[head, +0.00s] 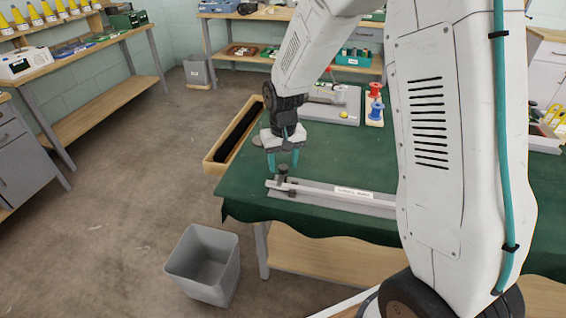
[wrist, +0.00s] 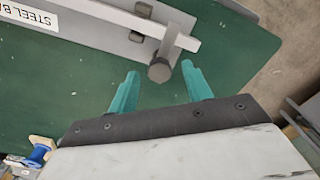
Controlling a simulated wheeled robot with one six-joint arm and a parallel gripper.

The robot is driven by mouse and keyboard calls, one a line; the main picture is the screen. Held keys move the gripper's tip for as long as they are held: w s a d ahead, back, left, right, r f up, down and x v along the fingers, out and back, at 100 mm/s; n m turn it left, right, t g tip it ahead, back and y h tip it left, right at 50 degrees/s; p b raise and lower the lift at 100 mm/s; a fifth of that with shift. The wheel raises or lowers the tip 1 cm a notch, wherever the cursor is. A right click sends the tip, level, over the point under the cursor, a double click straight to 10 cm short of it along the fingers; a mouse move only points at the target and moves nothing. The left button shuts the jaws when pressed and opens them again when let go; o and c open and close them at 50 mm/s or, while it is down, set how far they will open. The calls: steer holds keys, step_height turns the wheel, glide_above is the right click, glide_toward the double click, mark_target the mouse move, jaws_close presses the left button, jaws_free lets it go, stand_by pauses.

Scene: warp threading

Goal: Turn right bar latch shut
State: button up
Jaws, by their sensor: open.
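A latch with a dark round knob (wrist: 160,70) and a short grey lever (wrist: 174,40) sits at the end of the pale bar (wrist: 120,17) in the wrist view. The lever points across the bar, and its knob stands off the bar's side. In the head view the knob (head: 282,171) stands at the left end of the steel bar holder (head: 325,194). My gripper (head: 283,165) is open just above the latch. In the wrist view its teal fingers (wrist: 160,68) are apart, one on each side of the knob, with nothing held. My arm hides the holder's right end.
The holder lies along the front edge of the green-covered table (head: 255,185). A wooden tray with a black strip (head: 237,130) is at the table's left. Red and blue spools (head: 375,105) stand farther back. A grey bin (head: 205,262) stands on the floor in front.

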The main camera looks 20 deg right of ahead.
mark_target(283, 167)
step_height(283, 167, up, 7)
steer(key=shift+r, duration=0.15)
stand_by(0.5)
steer(key=s+d+r, duration=0.1)
steer(key=s+r, duration=0.3)
steer(key=s, duration=0.6)
steer(key=s+d+r, duration=0.1)
steer(key=s+r, duration=0.4)
steer(key=s, duration=0.5)
steer(key=s+d+r+t, duration=0.1)
steer(key=s+r, duration=0.4)
steer(key=s, duration=0.5)
steer(key=shift+s+r+n, duration=0.15)
steer(key=shift+s+n, duration=0.05)
steer(key=shift+n, duration=0.1)
